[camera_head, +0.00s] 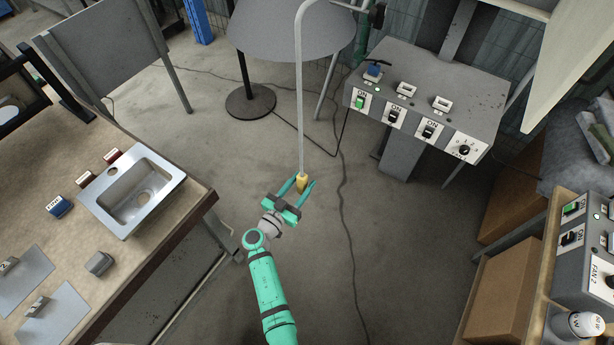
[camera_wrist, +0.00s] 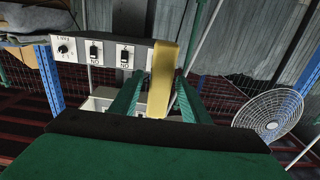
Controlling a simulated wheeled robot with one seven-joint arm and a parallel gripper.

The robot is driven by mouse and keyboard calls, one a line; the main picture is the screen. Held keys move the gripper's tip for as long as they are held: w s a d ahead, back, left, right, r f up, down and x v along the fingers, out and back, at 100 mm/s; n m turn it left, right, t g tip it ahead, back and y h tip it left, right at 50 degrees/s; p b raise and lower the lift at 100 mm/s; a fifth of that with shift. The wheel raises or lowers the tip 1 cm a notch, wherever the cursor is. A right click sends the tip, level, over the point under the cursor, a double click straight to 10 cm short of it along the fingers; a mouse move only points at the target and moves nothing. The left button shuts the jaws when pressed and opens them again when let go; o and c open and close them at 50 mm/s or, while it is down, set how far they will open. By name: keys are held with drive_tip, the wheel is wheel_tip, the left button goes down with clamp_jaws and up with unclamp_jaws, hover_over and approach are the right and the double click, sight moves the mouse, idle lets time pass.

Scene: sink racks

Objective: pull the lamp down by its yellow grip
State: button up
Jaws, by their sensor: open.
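The yellow grip (camera_head: 302,182) hangs at the lower end of a thin pale rod (camera_head: 300,100), which bends over at the top of the head view. A broad grey shade-like shape (camera_head: 270,35) lies behind the rod; I cannot tell how the two connect. My gripper (camera_head: 297,186) is open, with its green fingers on either side of the yellow grip. In the wrist view the yellow grip (camera_wrist: 164,75) stands upright between the two fingers, closer to the right one in the picture. No firm contact shows.
A grey control box (camera_head: 425,105) with switches stands at the back right. A workbench with a metal sink (camera_head: 133,190) is at left. A second switch box (camera_head: 585,245) and cardboard boxes (camera_head: 505,290) are at right. A dark cable crosses the otherwise clear floor (camera_head: 390,250).

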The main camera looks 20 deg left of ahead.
drive_tip(key=v, duration=0.6)
drive_tip(key=shift+s+a, duration=0.1)
drive_tip(key=shift+s, duration=0.25)
drive_tip(key=s+d+f+n+g+y, duration=0.2)
drive_tip(key=s+d+f+g, duration=0.2)
drive_tip(key=s+d+f, duration=0.5)
drive_tip(key=s+d+f+n+g+y, duration=0.15)
drive_tip(key=s+d, duration=0.25)
drive_tip(key=s, duration=0.7)
drive_tip(key=s+d+r+t, duration=0.1)
drive_tip(key=s+r, duration=0.3)
drive_tip(key=r, duration=0.4)
drive_tip(key=s+d+r+t, duration=0.1)
drive_tip(key=s+d+r, duration=0.3)
drive_tip(key=r, duration=0.5)
drive_tip(key=s+d+r+t+y, duration=0.1)
drive_tip(key=s+d+r, duration=0.1)
drive_tip(key=s+r, duration=0.4)
wheel_tip(320, 180, up, 3)
drive_tip(key=shift+d+r, duration=0.2)
drive_tip(key=shift+d, duration=0.05)
drive_tip(key=shift+m+t, duration=0.25)
